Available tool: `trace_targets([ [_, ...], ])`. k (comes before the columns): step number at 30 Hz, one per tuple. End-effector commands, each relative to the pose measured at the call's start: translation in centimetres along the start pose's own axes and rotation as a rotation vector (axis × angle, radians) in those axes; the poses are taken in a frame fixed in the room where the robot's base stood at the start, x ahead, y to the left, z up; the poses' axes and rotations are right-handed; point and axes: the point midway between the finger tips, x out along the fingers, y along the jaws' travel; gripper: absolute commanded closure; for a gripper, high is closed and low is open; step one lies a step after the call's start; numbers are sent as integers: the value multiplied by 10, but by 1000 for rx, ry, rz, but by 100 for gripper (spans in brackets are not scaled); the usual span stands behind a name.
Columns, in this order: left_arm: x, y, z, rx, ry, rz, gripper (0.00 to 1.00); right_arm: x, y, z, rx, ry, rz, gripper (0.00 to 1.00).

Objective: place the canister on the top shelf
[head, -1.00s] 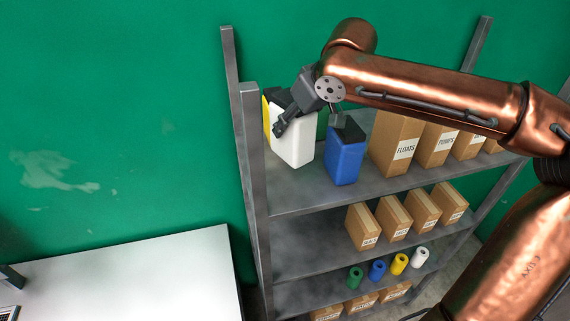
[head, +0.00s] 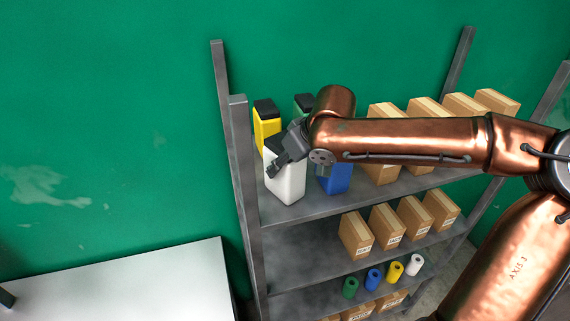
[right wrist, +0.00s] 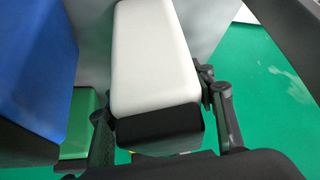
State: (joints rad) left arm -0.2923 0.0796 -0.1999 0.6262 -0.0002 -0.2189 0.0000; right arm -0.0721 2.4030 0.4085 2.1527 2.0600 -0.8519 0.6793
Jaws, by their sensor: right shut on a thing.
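The white canister (head: 287,184) with a black cap is upright over the front left of the grey top shelf (head: 388,195). Its base looks at or just above the shelf; I cannot tell if it touches. My right gripper (head: 281,158) is shut on it near the cap. In the right wrist view, the fingers (right wrist: 152,95) lie on both sides of the white canister (right wrist: 150,60). My left gripper is not in view.
A yellow canister (head: 266,128) and a green canister (head: 303,104) stand behind. A blue canister (head: 336,180) is close on the right, partly hidden by my arm. Cartons (head: 383,172) stand further right. A left post (head: 245,190) is close. Lower shelves hold boxes and small rolls.

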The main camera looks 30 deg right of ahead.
Motion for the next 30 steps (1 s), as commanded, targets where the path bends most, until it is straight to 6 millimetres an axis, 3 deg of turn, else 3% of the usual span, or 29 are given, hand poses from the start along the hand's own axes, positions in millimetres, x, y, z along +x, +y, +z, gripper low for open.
trace_targets([
  [2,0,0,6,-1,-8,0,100,0,0,-1,-1,3,0,94],
  [3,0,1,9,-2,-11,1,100,2,0,1,0,0,0,49],
  [10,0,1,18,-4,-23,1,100,1,0,1,0,0,0,33],
  [21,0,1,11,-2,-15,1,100,-4,0,-1,0,3,0,32],
  [26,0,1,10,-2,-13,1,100,-27,0,-2,1,7,-2,32],
  [30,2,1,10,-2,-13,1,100,-57,-1,-2,-1,7,-3,32],
])
